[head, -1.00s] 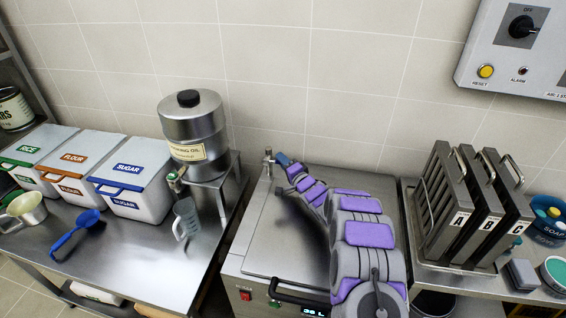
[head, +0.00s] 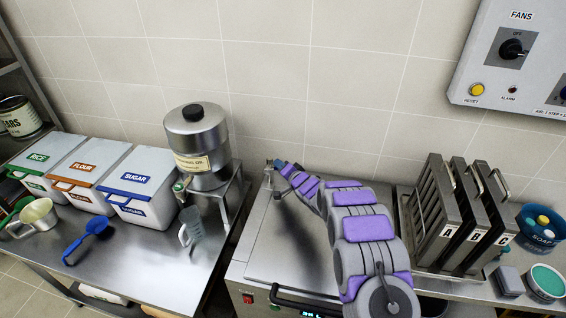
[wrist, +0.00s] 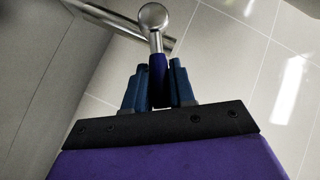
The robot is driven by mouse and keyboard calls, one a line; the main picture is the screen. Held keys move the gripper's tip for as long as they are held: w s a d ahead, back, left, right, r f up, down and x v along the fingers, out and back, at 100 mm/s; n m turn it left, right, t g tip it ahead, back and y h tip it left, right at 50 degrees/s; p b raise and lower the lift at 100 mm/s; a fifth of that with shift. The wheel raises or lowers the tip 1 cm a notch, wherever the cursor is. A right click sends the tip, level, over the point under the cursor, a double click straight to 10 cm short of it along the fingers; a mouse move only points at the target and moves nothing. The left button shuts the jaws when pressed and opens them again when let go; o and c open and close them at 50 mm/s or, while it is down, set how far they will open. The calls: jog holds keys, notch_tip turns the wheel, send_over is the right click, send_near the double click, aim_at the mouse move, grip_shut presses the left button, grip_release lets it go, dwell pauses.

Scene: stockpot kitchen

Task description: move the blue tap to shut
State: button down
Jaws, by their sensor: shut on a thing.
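The blue tap shows in the wrist view as a short dark-blue handle (wrist: 158,68) on a metal stem with a round metal ball end. A metal pipe runs behind it. My gripper (wrist: 158,88) is shut on this handle, with one blue finger on each side. In the head view, my gripper (head: 279,165) is at the back left corner of the steel appliance, beside a small metal post (head: 268,168). The handle is too small and covered to make out in the head view.
The appliance's steel top (head: 285,235) is clear left of my arm. A cooking oil can (head: 197,140) with its own spout stands to the left, above a measuring jug (head: 191,228). Racks marked A, B and C (head: 462,215) stand close on the right. The tiled wall is behind.

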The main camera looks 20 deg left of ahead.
aim_at(266, 168)
jog(key=r+n+h+p, duration=0.1)
jog(key=p, duration=0.1)
jog(key=a+r+h+p, duration=0.1)
jog(key=p, duration=0.1)
jog(key=shift+a+r+n+g, duration=0.1)
jog(key=shift+n+g, duration=0.2)
jog(key=shift+n, duration=0.1)
jog(key=shift+a+r+n+h+p, duration=0.25)
jog(key=shift+a+n+h+p, duration=0.4)
jog(key=shift+h+p, duration=0.5)
jog(key=shift+a+n+g+h+b, duration=0.35)
jog(key=shift+a+h+b, duration=0.1)
jog(key=shift+a+b, duration=0.2)
jog(key=shift+a+f+h+b, duration=0.15)
jog(key=shift+h+b, duration=0.15)
jog(key=shift+b, duration=0.5)
jog(key=a+n+h+b, duration=0.1)
jog(key=h+b, duration=0.1)
jog(key=b, duration=0.2)
jog(key=shift+s+a+n, duration=0.15)
jog(key=shift+n, duration=0.15)
jog(key=shift+a+r+h+b, duration=0.25)
jog(key=shift+h+b, duration=0.15)
jog(key=shift+b, duration=0.25)
jog(key=c, duration=1.1)
grip_release()
jog(key=shift+a, duration=0.1)
jog(key=shift+o, duration=0.2)
